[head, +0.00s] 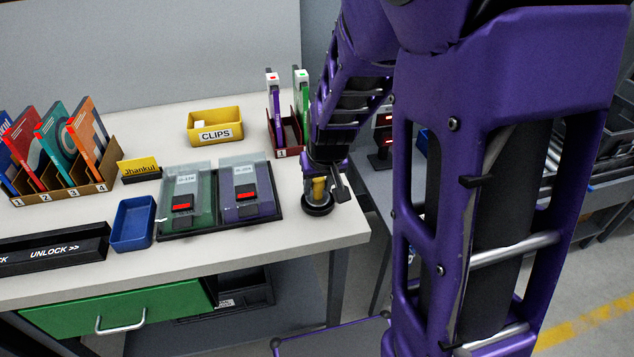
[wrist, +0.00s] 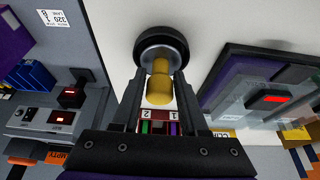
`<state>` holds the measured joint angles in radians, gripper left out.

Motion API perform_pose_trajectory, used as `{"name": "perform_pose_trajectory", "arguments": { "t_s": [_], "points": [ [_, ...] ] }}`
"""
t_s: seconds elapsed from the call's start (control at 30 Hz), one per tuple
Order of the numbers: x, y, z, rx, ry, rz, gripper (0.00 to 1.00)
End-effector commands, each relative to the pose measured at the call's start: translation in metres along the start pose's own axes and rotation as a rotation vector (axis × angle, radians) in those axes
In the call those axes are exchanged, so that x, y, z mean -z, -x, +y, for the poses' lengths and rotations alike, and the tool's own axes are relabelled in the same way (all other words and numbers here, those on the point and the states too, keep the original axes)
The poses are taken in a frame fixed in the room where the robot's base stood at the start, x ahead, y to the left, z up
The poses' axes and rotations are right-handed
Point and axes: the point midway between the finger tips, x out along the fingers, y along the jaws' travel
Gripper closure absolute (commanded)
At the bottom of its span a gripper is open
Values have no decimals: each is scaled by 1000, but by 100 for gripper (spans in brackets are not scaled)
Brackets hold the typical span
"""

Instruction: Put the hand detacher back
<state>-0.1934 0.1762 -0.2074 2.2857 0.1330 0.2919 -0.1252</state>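The hand detacher appears to be the piece with a yellow post (head: 319,189) and a round black disc (head: 317,204) at the table's right end. It looks upright, with the disc at the tabletop. My gripper (head: 325,185) points down over it, fingers on either side of the post. In the wrist view, the yellow post (wrist: 160,88) lies between the fingertips of my gripper (wrist: 162,78), with the black disc (wrist: 161,42) beyond. I cannot tell whether the fingers press on the post. My arm hides part of the area behind it.
A dark red rack (head: 289,151) with purple and green upright tools stands behind. A dark tray (head: 273,211) with two devices lies close to the left. A yellow CLIPS bin (head: 215,126), blue bin (head: 132,224) and book rack (head: 65,193) are farther left. The table's front edge is near.

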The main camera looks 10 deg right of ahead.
Motion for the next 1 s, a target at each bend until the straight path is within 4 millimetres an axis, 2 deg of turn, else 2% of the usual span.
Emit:
{"name": "perform_pose_trajectory", "arguments": {
  "t_s": [0.03,0.1,0.37,0.5,0.67,0.93,1.0],
  "points": [
    [0,1,0,0,0,0,46],
    [0,1,0,0,0,0,34],
    [0,1,0,0,0,0,34],
    [3,7,0,0,0,0,34],
    [4,29,0,0,1,1,34],
    [5,75,0,0,0,1,34],
    [5,92,0,1,1,5,34]
  ]
}}
